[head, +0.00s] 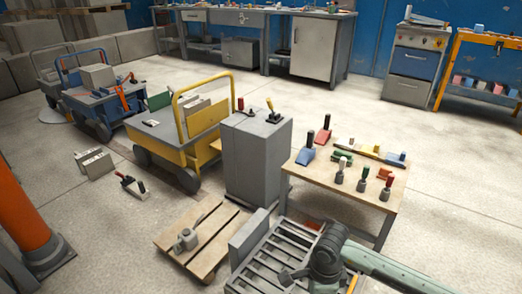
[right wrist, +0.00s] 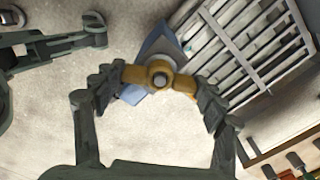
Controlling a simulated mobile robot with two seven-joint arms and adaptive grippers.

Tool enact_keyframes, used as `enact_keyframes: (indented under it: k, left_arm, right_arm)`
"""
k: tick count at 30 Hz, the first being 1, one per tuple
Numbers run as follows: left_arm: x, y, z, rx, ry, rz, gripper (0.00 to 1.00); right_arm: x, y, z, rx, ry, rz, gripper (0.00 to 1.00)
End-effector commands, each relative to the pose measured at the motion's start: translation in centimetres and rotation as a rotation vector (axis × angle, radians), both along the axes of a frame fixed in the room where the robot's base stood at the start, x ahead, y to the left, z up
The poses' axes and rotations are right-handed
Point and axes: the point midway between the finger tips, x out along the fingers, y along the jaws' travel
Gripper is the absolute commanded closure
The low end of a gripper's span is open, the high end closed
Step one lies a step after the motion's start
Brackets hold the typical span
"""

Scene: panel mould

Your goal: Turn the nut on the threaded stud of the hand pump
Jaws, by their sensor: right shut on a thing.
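In the right wrist view a yellow-orange nut (right wrist: 133,74) with two side lobes sits around a grey stud end (right wrist: 159,79). My right gripper (right wrist: 158,84) has one finger against each lobe and is shut on the nut. A blue-grey body (right wrist: 160,44), apparently the hand pump, shows partly behind the nut; the rest of it is hidden. In the head view my right arm comes in from the lower right over the slatted frame, and I cannot make out nut or stud there. Dark gripper-like parts of mine (right wrist: 50,45), probably the left gripper, show at the left of the wrist view; their opening is unclear.
A slatted metal frame (head: 262,262) lies below my right arm, with a grey slab (head: 247,238) at its left edge. A wooden table (head: 318,176) with several tools stands behind. A grey cabinet (head: 257,165) and a low wooden pallet (head: 178,243) stand left. Floor at right is clear.

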Motion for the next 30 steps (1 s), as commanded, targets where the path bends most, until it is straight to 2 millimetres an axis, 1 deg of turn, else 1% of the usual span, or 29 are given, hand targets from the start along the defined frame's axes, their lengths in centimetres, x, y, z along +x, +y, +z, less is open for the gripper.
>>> enact_keyframes:
  k: [6, 8, 12, 14, 23, 27, 30]
  left_arm:
    - [0.0, 0.0, 0.1, 0.0, 0.0, 0.0, 0.55]
    - [0.0, 0.0, 0.4, 0.0, 0.0, 0.0, 0.55]
    - [0.0, 0.0, 0.9, 0.0, 0.0, 0.0, 0.55]
    - [0.0, 0.0, 0.9, 0.0, 0.0, 0.0, 0.55]
    - [0.0, 0.0, 1.0, 0.0, 0.0, 0.0, 0.55]
    - [0.0, 0.0, 1.7, 0.0, 0.0, 0.0, 0.55]
    - [0.0, 0.0, 1.9, 0.0, 0.0, 0.0, 0.55]
  right_arm:
    - [0.0, 0.0, 0.0, 0.0, 0.0, -0.016, 0.62]
    - [0.0, 0.0, 0.1, 0.0, 0.001, -0.075, 0.62]
    - [0.0, 0.0, 0.1, 0.0, 0.0, -0.247, 0.62]
    - [0.0, 0.0, 0.0, 0.001, 0.0, -0.286, 0.62]
    - [0.0, 0.0, 0.0, 0.001, 0.0, -0.317, 0.62]
    - [0.0, 0.1, 0.2, 0.001, 0.002, -0.484, 0.62]
    - [0.0, 0.0, 0.1, 0.0, 0.001, -0.578, 0.62]
